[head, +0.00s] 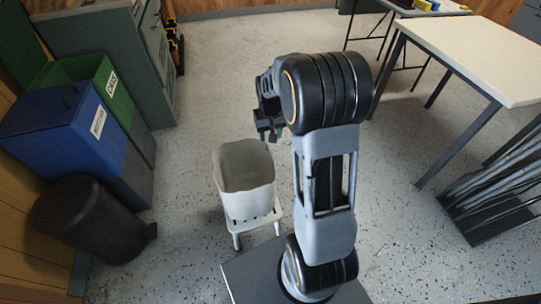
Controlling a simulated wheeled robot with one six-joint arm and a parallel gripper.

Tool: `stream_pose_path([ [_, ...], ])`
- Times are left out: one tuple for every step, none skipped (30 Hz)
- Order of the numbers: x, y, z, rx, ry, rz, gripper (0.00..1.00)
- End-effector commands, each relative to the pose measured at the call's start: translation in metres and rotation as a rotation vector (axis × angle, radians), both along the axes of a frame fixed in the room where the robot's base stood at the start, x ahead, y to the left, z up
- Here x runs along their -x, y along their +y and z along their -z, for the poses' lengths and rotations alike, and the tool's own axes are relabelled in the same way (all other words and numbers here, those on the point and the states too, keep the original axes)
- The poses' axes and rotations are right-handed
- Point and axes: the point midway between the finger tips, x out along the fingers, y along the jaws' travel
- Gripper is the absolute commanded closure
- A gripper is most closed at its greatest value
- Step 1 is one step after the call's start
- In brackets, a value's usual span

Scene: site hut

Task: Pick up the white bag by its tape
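The white bag (247,190) stands upright on a small white stool (236,226), left of my arm. Its top looks open and its inside looks grey-brown. I cannot make out any tape on it from here. My gripper (269,135) hangs pointing down just above the bag's back right rim, and appears apart from it. It is small and dark in this view, so I cannot tell how far its fingers are apart.
A pale-topped table (480,55) and a rack of long bars (500,195) stand at right. The speckled floor between is clear.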

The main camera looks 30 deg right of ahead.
Motion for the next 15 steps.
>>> stream_pose_path([
  [0.000, 0.000, 0.013, 0.000, 0.001, 0.000, 0.53],
  [0.000, 0.000, 0.017, 0.000, 0.001, 0.000, 0.53],
  [0.000, 0.000, 0.023, 0.000, 0.000, 0.000, 0.53],
  [0.000, 0.000, 0.027, 0.000, 0.000, 0.000, 0.53],
  [0.000, 0.000, 0.032, 0.000, 0.000, 0.000, 0.53],
  [0.000, 0.000, 0.038, 0.000, 0.000, 0.000, 0.53],
  [0.000, 0.000, 0.043, 0.000, 0.000, 0.000, 0.53],
  [0.000, 0.000, 0.048, 0.000, 0.000, 0.000, 0.53],
  [0.000, 0.000, 0.054, 0.000, 0.000, 0.000, 0.53],
  [0.000, 0.000, 0.059, 0.000, 0.000, 0.000, 0.53],
  [0.000, 0.000, 0.063, 0.000, 0.000, 0.000, 0.53],
  [0.000, 0.000, 0.068, 0.000, 0.001, 0.000, 0.53],
  [0.000, 0.000, 0.072, 0.000, 0.002, 0.000, 0.53],
  [0.000, 0.000, 0.076, 0.000, 0.001, 0.000, 0.53],
  [0.000, 0.000, 0.082, 0.000, 0.001, 0.000, 0.53],
])
